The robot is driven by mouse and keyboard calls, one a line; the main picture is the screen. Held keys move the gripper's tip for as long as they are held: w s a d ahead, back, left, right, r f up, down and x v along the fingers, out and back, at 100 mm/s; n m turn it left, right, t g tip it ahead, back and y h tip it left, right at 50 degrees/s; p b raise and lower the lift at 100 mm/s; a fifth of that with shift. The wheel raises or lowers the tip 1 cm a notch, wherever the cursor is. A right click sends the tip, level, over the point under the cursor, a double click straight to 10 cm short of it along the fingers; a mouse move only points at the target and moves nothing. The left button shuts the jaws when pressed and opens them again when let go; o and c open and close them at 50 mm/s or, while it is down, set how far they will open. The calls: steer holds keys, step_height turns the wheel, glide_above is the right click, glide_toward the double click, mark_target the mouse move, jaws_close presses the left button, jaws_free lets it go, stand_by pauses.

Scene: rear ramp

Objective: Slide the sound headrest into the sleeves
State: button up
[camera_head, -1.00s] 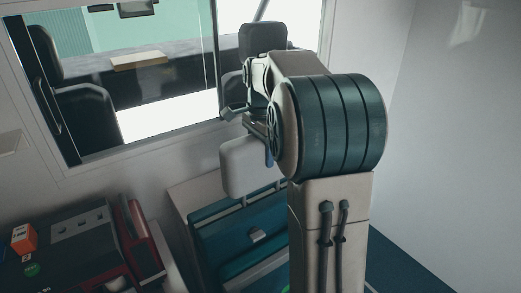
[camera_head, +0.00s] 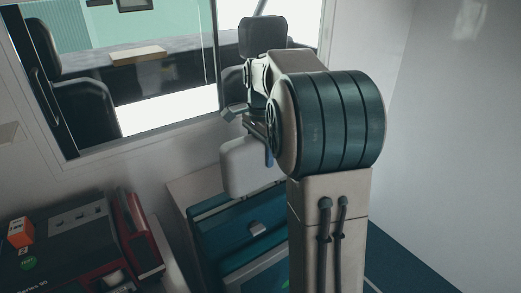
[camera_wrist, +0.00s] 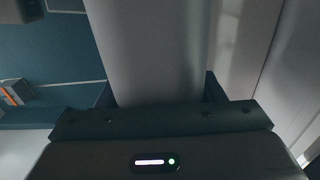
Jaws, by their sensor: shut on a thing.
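A pale grey, rounded headrest (camera_head: 248,167) hangs below my gripper (camera_head: 262,135), left of my arm, in the head view. It appears above a teal unit, with the gap between them unclear. In the wrist view, my gripper (camera_wrist: 161,92) has its two dark fingers on either side of a broad grey surface, the headrest (camera_wrist: 150,45), and is shut on it. My arm covers part of the gripper and the headrest's right side. I cannot make out the headrest's posts or the sleeves in either view.
A teal unit (camera_head: 236,222) with a latch stands below the headrest. A red and grey device (camera_head: 75,240) with an orange box (camera_head: 20,232) on it is at lower left. A window (camera_head: 140,95) shows dark seats beyond. A bare pale wall (camera_head: 450,150) closes the right side.

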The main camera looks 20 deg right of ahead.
steer(key=shift+f+b, duration=0.8)
steer(key=shift+f, duration=0.5)
steer(key=o, duration=1.5)
step_height(320, 180, up, 14)
steer(key=shift+f, duration=0.1)
